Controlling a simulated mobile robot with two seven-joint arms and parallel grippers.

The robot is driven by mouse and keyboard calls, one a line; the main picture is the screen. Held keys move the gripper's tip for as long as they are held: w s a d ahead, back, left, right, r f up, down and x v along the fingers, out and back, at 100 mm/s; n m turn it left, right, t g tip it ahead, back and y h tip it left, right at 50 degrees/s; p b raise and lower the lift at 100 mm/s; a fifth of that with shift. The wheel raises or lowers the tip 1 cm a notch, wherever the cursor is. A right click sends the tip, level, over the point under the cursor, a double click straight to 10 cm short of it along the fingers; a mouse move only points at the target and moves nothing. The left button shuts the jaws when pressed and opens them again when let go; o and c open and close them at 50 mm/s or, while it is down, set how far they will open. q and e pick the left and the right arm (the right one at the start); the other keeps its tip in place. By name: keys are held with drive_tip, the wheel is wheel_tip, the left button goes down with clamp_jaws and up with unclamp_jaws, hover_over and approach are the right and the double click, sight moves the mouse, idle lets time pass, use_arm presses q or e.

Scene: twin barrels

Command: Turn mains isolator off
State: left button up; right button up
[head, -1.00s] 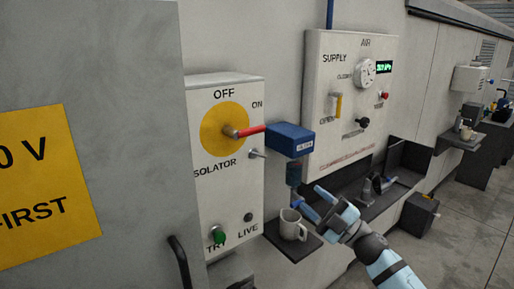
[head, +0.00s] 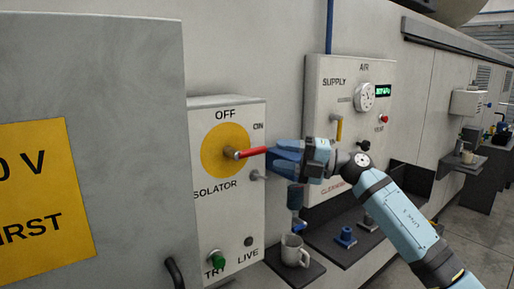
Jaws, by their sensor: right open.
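The mains isolator is a pale panel box (head: 228,215) with a yellow disc (head: 217,163), lettered OFF above and ON at the upper right. Its red handle (head: 252,152) points right and slightly up from the disc's hub, not toward OFF. My right gripper (head: 275,158) is open, its blue fingers close to the handle's outer end; I cannot tell whether they touch or straddle it. My left gripper is not in view.
A grey cabinet with a yellow warning sign (head: 42,200) fills the left. The air supply panel (head: 320,95) stands to the right. A mug (head: 293,250) sits on a small shelf below, under a hanging blue part (head: 296,198). A dark ledge (head: 350,250) holds small fittings.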

sight(263, 152)
drive_tip(key=a, duration=0.4)
drive_tip(key=w+a+p, duration=0.1)
drive_tip(key=a, duration=0.1)
drive_tip(key=shift+a+r, duration=0.1)
drive_tip(key=shift+r, duration=0.3)
drive_tip(key=shift+c, duration=0.2)
clamp_jaws()
